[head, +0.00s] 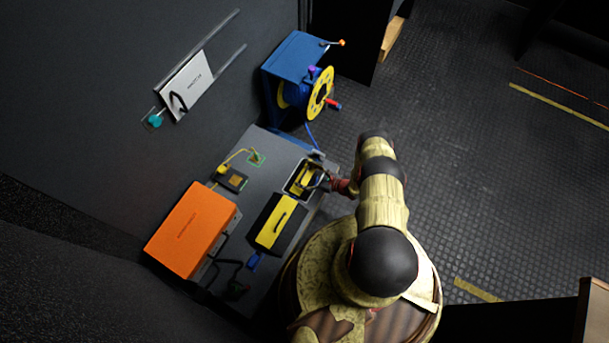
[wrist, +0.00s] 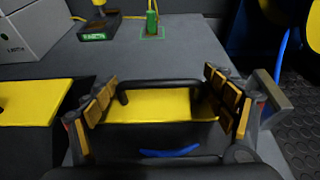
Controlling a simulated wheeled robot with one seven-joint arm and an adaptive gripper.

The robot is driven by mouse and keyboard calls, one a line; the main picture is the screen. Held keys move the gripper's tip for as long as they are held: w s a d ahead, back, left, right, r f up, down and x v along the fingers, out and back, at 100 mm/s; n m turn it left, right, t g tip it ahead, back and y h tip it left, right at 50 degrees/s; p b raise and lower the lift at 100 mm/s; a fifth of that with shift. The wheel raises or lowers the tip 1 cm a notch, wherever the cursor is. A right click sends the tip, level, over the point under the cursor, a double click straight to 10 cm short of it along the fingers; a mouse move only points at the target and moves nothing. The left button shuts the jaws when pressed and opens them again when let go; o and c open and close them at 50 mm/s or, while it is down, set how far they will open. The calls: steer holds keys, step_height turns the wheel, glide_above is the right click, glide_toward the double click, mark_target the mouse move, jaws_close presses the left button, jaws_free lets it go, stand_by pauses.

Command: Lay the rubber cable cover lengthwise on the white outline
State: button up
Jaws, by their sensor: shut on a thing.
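My gripper (wrist: 163,105) is shut on a black piece with a yellow top and a black bar handle, the rubber cable cover (wrist: 160,103), whose ends lie between the fingers. In the head view the held cover (head: 304,178) is at the right part of the grey bench, beside the blue reel. Pale lines, which look like the white outline (head: 291,177), show around it. I cannot tell whether it touches the bench. A second yellow-and-black piece (head: 275,222) lies apart on the bench, nearer the orange case; it also shows at the left of the wrist view (wrist: 35,102).
The grey bench (head: 262,143) also carries an orange case (head: 192,230), a small black box (head: 232,180) with a yellow cable, and a green-outlined spot (head: 256,158). A blue cable reel (head: 298,76) stands behind. Open dark floor (head: 470,170) lies to the right.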

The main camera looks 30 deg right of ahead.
steer(key=shift+f, duration=0.1)
steer(key=o, duration=1.6)
steer(key=shift+o, duration=0.4)
